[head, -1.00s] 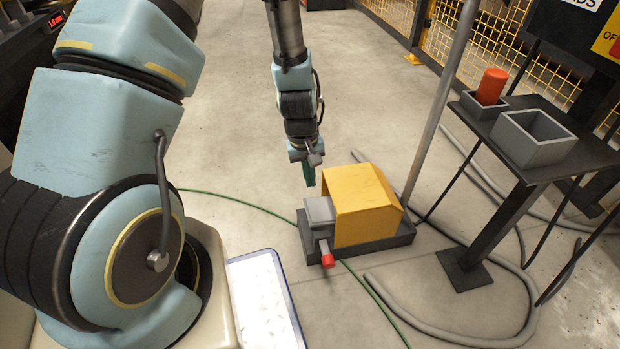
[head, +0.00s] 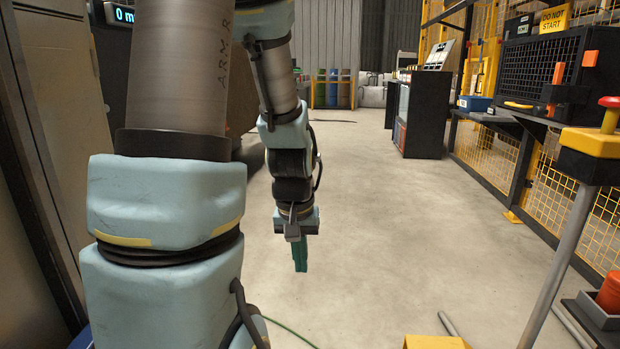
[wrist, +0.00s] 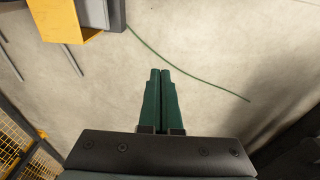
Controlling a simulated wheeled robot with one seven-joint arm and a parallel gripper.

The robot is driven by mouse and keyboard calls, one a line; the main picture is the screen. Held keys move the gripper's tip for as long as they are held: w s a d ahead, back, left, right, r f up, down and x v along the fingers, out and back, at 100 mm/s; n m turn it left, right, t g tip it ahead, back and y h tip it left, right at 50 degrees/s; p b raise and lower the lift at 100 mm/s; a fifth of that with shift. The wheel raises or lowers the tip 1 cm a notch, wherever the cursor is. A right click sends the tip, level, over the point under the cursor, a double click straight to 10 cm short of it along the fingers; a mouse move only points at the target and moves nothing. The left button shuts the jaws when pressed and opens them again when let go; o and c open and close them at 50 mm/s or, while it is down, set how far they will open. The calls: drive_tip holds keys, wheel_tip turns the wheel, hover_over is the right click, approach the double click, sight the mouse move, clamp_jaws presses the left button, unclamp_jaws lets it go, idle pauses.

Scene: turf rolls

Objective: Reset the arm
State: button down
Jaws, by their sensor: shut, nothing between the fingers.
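My gripper (head: 300,254) hangs from my arm in the middle of the head view, pointing down over bare concrete floor. Its green fingers are together with nothing between them. The wrist view shows the same two fingers (wrist: 160,75) side by side, above the floor. My arm is bent, with the upper links large at the left of the head view and the forearm hanging behind them.
A yellow housing (wrist: 55,18) sits at the upper left of the wrist view; its top (head: 436,342) shows in the head view. A green cable (wrist: 190,70) lies on the floor. Yellow mesh fencing (head: 490,155) and a grey pole (head: 562,265) stand right. Mid-floor is clear.

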drive_tip(key=s+a+r+p, duration=0.1)
drive_tip(key=s+a+r, duration=0.2)
drive_tip(key=a+r, duration=0.2)
wheel_tip(320, 180, up, 37)
drive_tip(key=p, duration=3.7)
drive_tip(key=shift+w+p, duration=0.25)
drive_tip(key=shift+p, duration=0.05)
